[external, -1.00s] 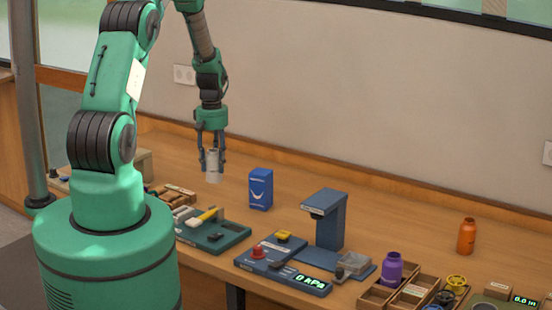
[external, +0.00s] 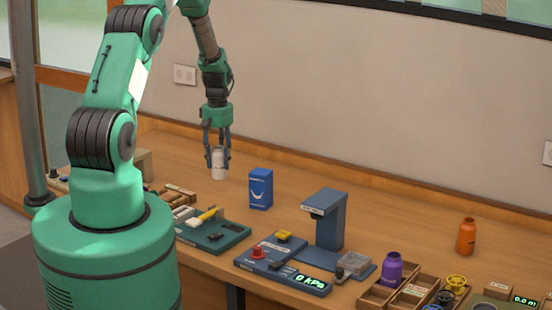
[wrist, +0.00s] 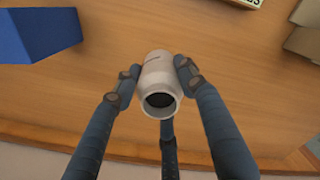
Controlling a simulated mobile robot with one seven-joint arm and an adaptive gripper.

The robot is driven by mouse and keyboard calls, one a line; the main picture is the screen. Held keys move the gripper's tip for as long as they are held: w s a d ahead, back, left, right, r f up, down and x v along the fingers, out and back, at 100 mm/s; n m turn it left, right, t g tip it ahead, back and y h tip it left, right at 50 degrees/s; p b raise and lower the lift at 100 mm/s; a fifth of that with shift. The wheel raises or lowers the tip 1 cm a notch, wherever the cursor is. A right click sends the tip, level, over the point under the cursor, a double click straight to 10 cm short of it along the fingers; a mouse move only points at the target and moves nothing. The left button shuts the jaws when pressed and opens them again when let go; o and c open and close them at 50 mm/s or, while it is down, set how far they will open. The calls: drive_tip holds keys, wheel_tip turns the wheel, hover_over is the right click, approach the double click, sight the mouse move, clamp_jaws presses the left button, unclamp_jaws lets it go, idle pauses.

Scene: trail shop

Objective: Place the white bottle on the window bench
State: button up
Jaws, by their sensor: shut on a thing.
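The white bottle (external: 219,164) is held upright between the fingers of my gripper (external: 217,153). In the wrist view the bottle (wrist: 158,75) has an open dark mouth facing the camera, and my gripper's fingers (wrist: 157,77) press on both sides of it. The wooden window bench (external: 350,199) runs along the wall, and the bottle is over its back part, left of the blue box. I cannot tell whether the bottle's base touches the bench top.
A blue box (external: 261,189) stands just right of the bottle. A green tool tray (external: 228,240), a blue gauge panel (external: 283,265) and a blue stand (external: 330,222) lie nearer the front. A purple bottle (external: 391,270) and an orange bottle (external: 466,237) stand farther right.

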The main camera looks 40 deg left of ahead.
drive_tip(key=w+a+f+p, duration=0.1)
drive_tip(key=w+a, duration=0.2)
drive_tip(key=w, duration=0.7)
drive_tip(key=shift+w+a, duration=0.15)
drive_tip(key=shift+a, duration=0.25)
drive_tip(key=shift+f, duration=0.15)
drive_tip(key=shift+f+p, duration=0.35)
drive_tip(key=shift+f, duration=1.3)
drive_tip(key=shift+f, duration=0.1)
drive_tip(key=o, duration=1.3)
wheel_tip(320, 180, up, 12)
drive_tip(key=b, duration=0.1)
